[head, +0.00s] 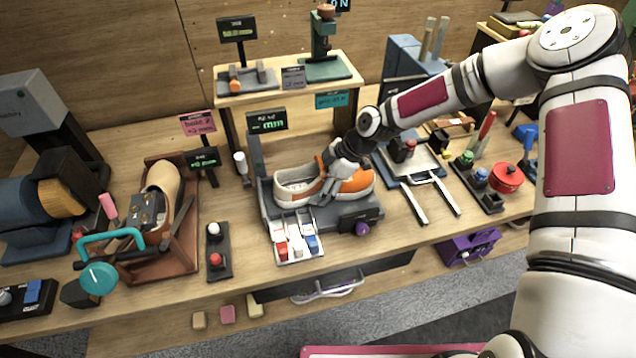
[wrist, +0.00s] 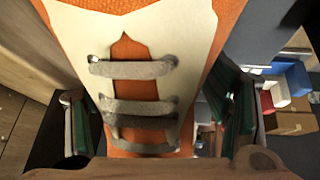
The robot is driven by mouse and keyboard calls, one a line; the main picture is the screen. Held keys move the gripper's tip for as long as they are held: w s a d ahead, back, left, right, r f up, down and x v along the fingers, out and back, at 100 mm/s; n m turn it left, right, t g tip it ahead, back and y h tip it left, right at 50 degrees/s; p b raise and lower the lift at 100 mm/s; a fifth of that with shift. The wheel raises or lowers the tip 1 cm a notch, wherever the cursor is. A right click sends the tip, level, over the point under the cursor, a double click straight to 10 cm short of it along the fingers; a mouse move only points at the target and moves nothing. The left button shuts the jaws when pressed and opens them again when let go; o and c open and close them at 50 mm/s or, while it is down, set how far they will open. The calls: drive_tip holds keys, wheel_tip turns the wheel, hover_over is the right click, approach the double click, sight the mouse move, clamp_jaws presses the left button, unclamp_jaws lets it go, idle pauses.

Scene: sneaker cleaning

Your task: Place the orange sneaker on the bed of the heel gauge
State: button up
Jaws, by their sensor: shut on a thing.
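The orange sneaker (head: 355,181) has cream panels and grey laces. In the head view it lies lengthwise over the heel gauge (head: 268,207), a dark grey device with a display on a post, with the shoe's opening to the left and orange toe to the right. My gripper (head: 328,184) is shut on the sneaker around its middle, from above. In the wrist view the sneaker (wrist: 150,55) fills the middle, its laces between the two green-padded fingers (wrist: 155,125). The sneaker looks level and low on the gauge bed. Whether its sole touches the bed is hidden.
A tray of red, white and blue blocks (head: 298,246) sits in front of the gauge. A button box (head: 216,252) and a brown shoe stand (head: 165,262) are to the left. A two-pronged tray (head: 420,165) and red pot (head: 506,178) are to the right. A raised shelf (head: 290,90) stands behind.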

drive_tip(key=o, duration=1.5)
